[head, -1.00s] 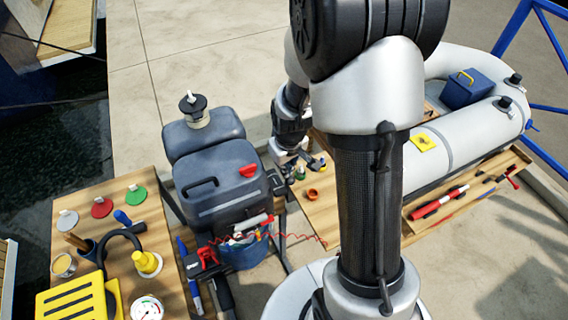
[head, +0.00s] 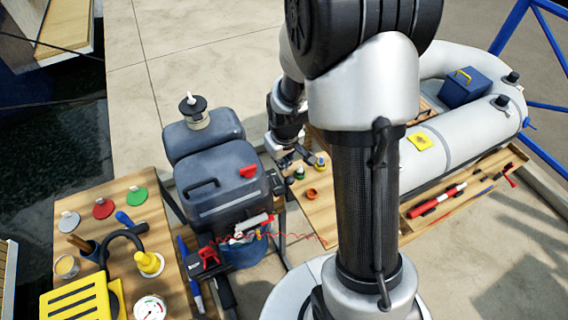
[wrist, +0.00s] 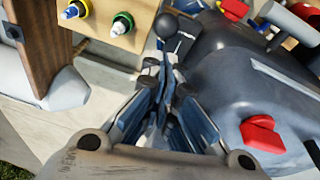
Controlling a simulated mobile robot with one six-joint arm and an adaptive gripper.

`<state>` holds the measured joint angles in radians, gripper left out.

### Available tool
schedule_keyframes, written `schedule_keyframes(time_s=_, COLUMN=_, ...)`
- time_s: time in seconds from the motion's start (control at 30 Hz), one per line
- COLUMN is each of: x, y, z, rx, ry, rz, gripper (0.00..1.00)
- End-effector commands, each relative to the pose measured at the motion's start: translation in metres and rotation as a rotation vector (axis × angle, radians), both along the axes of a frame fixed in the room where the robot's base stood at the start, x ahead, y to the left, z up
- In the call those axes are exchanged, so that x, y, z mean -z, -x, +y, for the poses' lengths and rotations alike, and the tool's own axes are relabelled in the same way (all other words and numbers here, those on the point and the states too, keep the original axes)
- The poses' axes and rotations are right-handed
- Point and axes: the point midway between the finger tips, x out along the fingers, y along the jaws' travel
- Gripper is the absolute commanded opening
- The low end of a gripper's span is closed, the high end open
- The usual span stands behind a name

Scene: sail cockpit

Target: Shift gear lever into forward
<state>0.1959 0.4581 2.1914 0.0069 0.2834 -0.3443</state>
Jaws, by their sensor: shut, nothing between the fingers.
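The gear lever shows in the wrist view as a black ball knob (wrist: 166,25) on a short stem beside the dark grey outboard motor (wrist: 235,85). In the head view the motor (head: 222,185) stands between two wooden tables; the lever is too small there to make out clearly. My gripper (wrist: 164,78) is shut and empty, with its fingertips pointing toward the knob. The knob appears beyond the tips, apart from them. In the head view my gripper (head: 297,160) hangs at the motor's right side, near the right table's edge.
Green-ringed (wrist: 122,23) and yellow-ringed (wrist: 75,10) bottles stand on the right table (head: 318,212), close to my gripper. A red part (wrist: 262,134) sits on the motor. A grey inflatable boat (head: 450,140) lies right. The left table (head: 165,235) holds several items.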

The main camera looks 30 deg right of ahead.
Motion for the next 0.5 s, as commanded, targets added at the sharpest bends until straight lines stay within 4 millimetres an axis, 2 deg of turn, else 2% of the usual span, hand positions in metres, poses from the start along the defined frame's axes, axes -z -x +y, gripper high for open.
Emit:
schedule_keyframes(time_s=0.07, x=-0.019, y=-0.006, z=0.001, rx=-0.001, ry=0.0, rz=-0.001, gripper=0.0)
schedule_keyframes(time_s=0.3, x=-0.066, y=0.025, z=0.003, rx=0.0, ry=0.001, rz=-0.003, gripper=0.0)
schedule_keyframes(time_s=0.5, x=-0.089, y=0.04, z=0.005, rx=0.0, ry=0.0, rz=-0.001, gripper=0.0)
